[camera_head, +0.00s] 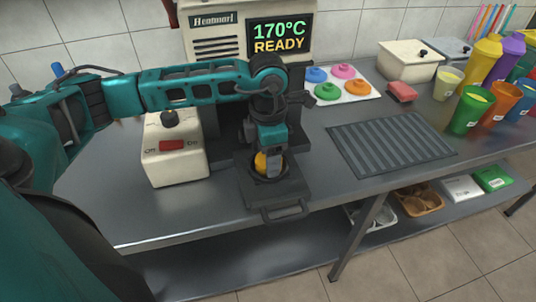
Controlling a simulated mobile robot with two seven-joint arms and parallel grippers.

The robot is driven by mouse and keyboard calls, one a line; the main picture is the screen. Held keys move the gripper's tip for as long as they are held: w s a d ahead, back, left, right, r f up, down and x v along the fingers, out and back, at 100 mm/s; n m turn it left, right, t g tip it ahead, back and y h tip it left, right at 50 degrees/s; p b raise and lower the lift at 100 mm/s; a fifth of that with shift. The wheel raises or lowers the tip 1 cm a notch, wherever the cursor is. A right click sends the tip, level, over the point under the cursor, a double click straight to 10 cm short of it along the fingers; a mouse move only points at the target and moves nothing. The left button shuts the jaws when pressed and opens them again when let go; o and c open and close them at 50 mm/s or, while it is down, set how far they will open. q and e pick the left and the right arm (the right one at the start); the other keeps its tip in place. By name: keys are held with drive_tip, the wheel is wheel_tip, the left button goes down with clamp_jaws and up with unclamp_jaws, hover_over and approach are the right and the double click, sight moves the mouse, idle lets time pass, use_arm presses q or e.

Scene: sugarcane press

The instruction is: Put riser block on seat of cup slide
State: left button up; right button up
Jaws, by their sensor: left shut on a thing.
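My left gripper (271,152) points down over the cup slide (288,190), a dark pulled-out plate with a front handle. The gripper is shut on a small yellow-orange thing (261,163), which looks like the riser block; the fingers hide most of it. The thing is at the round dark seat (270,178) of the slide, within its ring as seen from here. I cannot tell whether it touches the seat floor. My right gripper is not in view.
A cream switch box (160,166) stands left of the slide, and a press with a "170°C READY" screen (280,34) behind. A grooved drain mat (390,142), a tray of coloured lids (357,90), a red sponge (402,92) and several cups (468,110) lie to the right.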

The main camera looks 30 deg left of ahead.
use_arm(q)
drive_tip(key=shift+s+f, duration=0.3)
drive_tip(key=shift+f, duration=0.25)
drive_tip(key=o, duration=0.8)
drive_tip(key=shift+f, duration=0.1)
drive_tip(key=shift+w+r, duration=0.1)
drive_tip(key=shift+r, duration=0.25)
wheel_tip(320, 180, up, 13)
drive_tip(key=p, duration=0.1)
drive_tip(key=shift+w, duration=0.15)
